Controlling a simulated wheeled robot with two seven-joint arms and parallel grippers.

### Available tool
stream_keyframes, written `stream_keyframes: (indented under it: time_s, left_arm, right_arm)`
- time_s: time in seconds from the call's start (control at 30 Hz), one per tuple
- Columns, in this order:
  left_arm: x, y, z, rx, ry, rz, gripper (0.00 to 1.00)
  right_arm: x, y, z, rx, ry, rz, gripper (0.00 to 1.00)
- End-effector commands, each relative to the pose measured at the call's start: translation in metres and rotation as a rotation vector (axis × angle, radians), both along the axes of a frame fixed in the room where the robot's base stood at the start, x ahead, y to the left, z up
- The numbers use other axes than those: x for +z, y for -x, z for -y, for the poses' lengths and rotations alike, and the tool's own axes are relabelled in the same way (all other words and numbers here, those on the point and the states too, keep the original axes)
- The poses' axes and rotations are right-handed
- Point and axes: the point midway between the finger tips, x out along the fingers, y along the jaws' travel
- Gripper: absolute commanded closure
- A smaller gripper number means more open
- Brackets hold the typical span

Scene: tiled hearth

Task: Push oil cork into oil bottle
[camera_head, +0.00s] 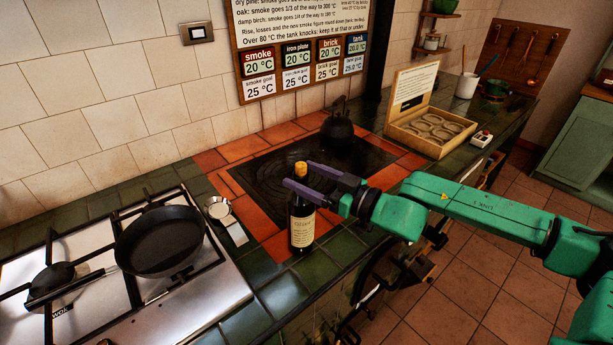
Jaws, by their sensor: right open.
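The oil bottle (302,230) is dark with a pale label and stands upright on the tiled counter edge, beside the hearth plate. The yellow-orange oil cork (300,169) shows at the top of the bottle. How deep it sits cannot be told, as the bottle neck is partly hidden. My right gripper (298,177) comes in from the right and is open. One dark finger crosses in front of the neck and the other lies behind, beside the cork. Whether either finger touches it cannot be told. My left gripper is not in view.
A black pan (160,240) sits on the stove at left, with a small metal cup (218,208) near it. A dark kettle (337,125) stands on the back of the black hearth plate (270,172). An open wooden box (428,130) lies farther right.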

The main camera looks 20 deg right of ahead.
Motion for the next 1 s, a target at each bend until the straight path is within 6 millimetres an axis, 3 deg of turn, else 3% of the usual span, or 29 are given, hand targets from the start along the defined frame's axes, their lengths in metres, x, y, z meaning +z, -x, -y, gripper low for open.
stream_keyframes:
  time_s: [1.0]
  left_arm:
    - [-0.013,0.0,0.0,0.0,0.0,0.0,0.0]
  right_arm:
    - [-0.001,0.015,0.012,-0.001,-0.001,0.001,0.18]
